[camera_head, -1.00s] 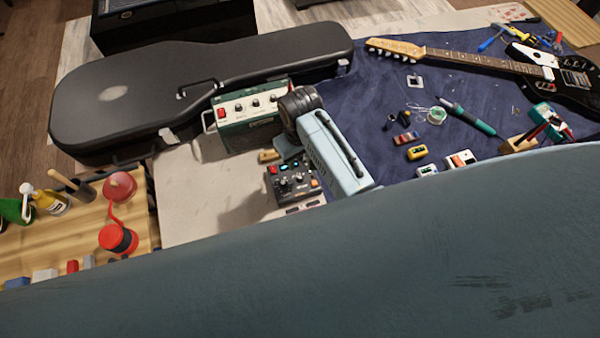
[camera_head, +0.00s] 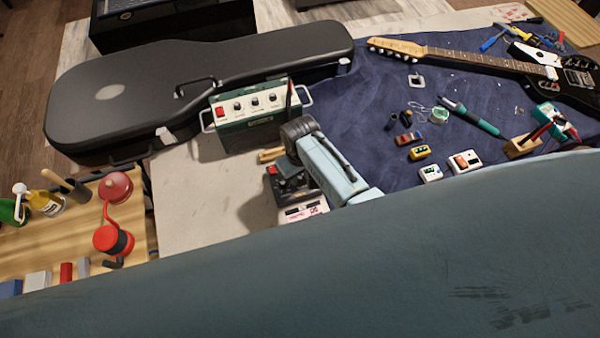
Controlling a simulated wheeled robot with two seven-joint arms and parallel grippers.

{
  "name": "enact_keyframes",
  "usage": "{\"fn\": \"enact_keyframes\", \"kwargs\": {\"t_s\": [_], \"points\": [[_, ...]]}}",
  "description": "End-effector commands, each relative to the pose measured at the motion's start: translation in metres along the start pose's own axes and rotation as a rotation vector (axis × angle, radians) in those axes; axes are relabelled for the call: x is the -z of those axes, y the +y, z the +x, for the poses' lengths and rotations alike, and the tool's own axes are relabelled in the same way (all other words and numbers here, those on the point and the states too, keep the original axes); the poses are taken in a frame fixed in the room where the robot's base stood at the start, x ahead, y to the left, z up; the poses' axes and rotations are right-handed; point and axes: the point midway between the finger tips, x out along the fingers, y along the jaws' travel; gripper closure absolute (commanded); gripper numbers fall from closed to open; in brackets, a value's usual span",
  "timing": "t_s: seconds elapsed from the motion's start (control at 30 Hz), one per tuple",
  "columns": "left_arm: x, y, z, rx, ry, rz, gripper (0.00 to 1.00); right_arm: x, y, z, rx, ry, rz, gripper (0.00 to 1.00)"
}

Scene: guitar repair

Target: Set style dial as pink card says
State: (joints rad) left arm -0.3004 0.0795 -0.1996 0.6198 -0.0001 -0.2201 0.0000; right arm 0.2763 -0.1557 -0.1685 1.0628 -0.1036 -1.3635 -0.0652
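A dark box with knobs (camera_head: 272,172) sits on the light part of the bench, mostly hidden under my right gripper. I cannot make out its style dial now. A pale card with pink markings (camera_head: 303,211) lies just in front of the box; its writing is too small to read. My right gripper (camera_head: 288,178) points down over the box; its fingertips are not clear, so neither its opening nor any contact with a knob can be told. My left gripper is not in view.
A green amplifier (camera_head: 250,118) with knobs stands behind the box, before a black guitar case (camera_head: 100,95). Small pedals (camera_head: 464,161), a soldering pen (camera_head: 470,117) and a guitar (camera_head: 480,62) lie on the blue mat. The bench left of the box is clear. My arm hides the foreground.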

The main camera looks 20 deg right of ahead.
Motion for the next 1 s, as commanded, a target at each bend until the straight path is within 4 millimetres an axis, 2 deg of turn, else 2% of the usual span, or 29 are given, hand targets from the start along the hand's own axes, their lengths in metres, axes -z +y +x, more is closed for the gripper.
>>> {"fn": "enact_keyframes", "kwargs": {"t_s": [0.03, 0.2, 0.57, 1.0], "points": [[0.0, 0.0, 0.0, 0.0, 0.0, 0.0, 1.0, 0.0, 0.0, 0.0, 0.0, 0.0, 0.0, 0.81], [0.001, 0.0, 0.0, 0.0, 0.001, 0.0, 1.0, 0.0, 0.0, 0.0, 0.0, 0.0, 0.0, 1.0], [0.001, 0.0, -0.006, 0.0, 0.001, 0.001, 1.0, 0.0, -0.001, -0.001, 0.001, -0.001, 0.058, 1.0], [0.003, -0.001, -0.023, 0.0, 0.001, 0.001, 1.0, 0.0, -0.001, -0.001, 0.001, -0.002, 0.344, 1.0]]}}
